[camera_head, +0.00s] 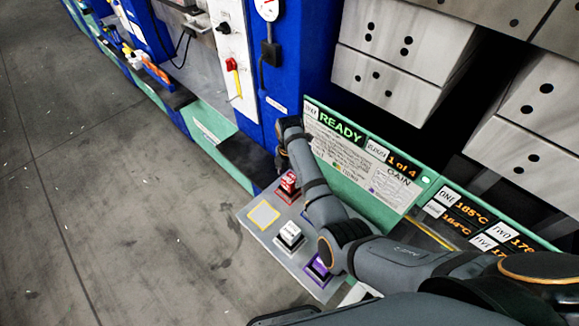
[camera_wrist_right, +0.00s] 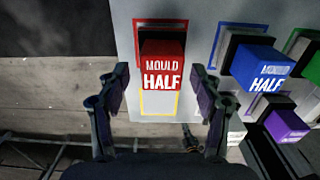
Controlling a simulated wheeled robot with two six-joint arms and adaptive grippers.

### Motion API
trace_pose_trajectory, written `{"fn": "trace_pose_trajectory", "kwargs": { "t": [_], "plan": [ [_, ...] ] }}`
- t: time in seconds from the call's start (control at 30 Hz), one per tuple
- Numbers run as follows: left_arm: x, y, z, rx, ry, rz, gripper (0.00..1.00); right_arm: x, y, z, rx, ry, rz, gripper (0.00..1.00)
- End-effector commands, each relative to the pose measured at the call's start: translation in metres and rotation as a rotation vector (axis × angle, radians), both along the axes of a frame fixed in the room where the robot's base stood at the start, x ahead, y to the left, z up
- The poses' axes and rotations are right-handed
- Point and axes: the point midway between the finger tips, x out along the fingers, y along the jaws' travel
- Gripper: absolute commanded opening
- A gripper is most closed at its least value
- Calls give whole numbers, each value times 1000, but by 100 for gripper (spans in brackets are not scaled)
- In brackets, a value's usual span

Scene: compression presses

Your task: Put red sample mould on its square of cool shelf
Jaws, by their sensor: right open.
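The red sample mould (camera_wrist_right: 163,66), labelled "MOULD HALF", stands on the red-outlined square of the grey cool shelf (camera_wrist_right: 122,12). In the head view the red mould (camera_head: 288,187) is near the shelf's upper end, just below my right gripper (camera_head: 290,132). In the right wrist view my right gripper (camera_wrist_right: 158,88) is open, its fingers either side of and apart from the red mould, with nothing held. The far side of the mould's base is partly hidden by its own body. My left gripper is not in view.
The yellow square (camera_head: 263,215) is empty. White (camera_head: 289,236), purple (camera_head: 318,267) and blue (camera_wrist_right: 262,67) moulds stand on the shelf; a green-outlined one (camera_wrist_right: 313,68) is at the right edge. A green panel reading "READY" (camera_head: 341,130) and a blue press frame (camera_head: 305,50) rise close behind.

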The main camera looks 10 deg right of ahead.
Motion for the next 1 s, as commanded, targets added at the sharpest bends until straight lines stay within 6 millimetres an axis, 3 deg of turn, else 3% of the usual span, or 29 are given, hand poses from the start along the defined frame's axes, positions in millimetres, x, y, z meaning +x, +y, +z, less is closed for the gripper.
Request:
{"fn": "trace_pose_trajectory", "kwargs": {
  "t": [0.2, 0.4, 1.0],
  "plan": [
    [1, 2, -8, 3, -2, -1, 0, 1, 0, 52, 1, -4, 1, 65],
    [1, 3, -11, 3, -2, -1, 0, 0, 1, 79, 1, -1, 1, 65],
    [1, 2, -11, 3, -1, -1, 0, 0, 0, 84, -1, 1, 1, 65]
  ]
}}
